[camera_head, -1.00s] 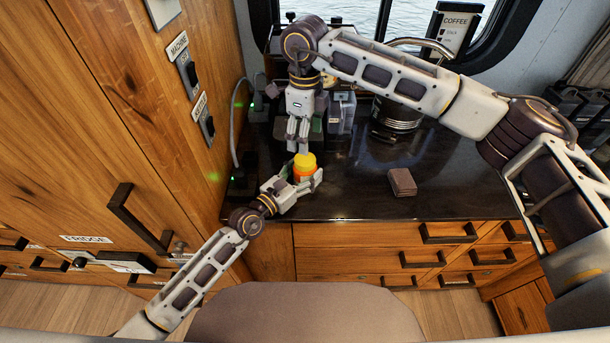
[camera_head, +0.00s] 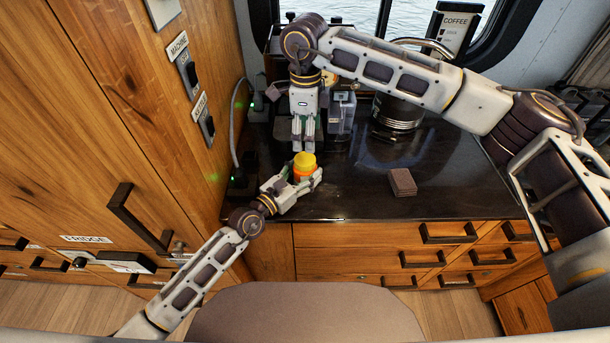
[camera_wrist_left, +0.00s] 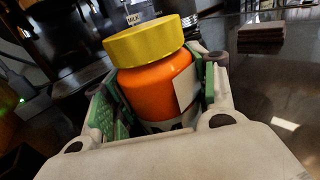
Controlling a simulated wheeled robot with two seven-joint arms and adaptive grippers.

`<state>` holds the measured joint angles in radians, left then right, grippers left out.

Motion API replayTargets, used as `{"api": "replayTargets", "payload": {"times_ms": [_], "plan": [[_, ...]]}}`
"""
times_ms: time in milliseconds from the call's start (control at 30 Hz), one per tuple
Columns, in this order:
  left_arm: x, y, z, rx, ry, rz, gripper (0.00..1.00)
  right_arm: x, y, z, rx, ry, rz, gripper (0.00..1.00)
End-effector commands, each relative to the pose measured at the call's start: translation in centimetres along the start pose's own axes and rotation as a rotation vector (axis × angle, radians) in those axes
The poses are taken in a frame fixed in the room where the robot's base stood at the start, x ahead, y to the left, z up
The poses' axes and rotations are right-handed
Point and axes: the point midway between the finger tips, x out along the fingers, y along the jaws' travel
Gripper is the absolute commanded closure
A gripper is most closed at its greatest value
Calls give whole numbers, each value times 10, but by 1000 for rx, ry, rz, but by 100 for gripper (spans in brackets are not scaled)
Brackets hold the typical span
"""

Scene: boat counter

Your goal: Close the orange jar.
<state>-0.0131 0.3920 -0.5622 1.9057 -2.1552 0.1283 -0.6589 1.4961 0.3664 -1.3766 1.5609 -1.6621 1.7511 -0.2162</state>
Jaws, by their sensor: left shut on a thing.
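The orange jar (camera_wrist_left: 155,90) stands between the fingers of my left gripper (camera_head: 291,184), which is shut on its body. A yellow lid (camera_head: 305,160) sits on top of the jar; it also shows in the left wrist view (camera_wrist_left: 145,42). Whether it is screwed tight cannot be told. A pale label shows on the jar's side. My right gripper (camera_head: 303,148) points down just behind the lid in the head view and is absent from the left wrist view. Its fingers look close together, but their opening is unclear.
The dark counter (camera_head: 350,200) is mostly clear to the right of the jar. A stack of brown squares (camera_head: 402,182) lies there. A metal pot (camera_head: 398,112) and containers stand at the back. A wooden cabinet wall (camera_head: 140,110) bounds the left.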

Motion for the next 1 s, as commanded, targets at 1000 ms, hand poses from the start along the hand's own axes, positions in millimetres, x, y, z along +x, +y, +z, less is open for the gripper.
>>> {"api": "replayTargets", "payload": {"times_ms": [1000], "plan": [[0,0,0,0,1,0,100,3,3,4,-827,-23,7,29]]}}
